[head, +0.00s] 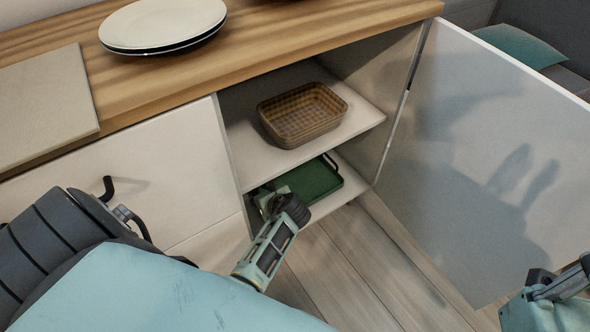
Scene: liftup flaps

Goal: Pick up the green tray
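The green tray (314,182) lies flat on the lower shelf of the open cabinet. It has dark handles, one of which shows at its right end. My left gripper (271,197) reaches into the lower shelf opening at the tray's near left end and overlaps it in the head view. The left fingers are small and partly hidden, so I cannot tell whether they are open or touch the tray. My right gripper (548,288) shows only in part at the lower right, away from the tray, and its fingers are unclear.
A woven basket (303,113) sits on the upper shelf (262,158), above the tray. The open cabinet door (470,150) stands to the right. Plates (163,24) and a board (45,105) lie on the wooden countertop (270,38). The wooden floor (365,262) before the cabinet is clear.

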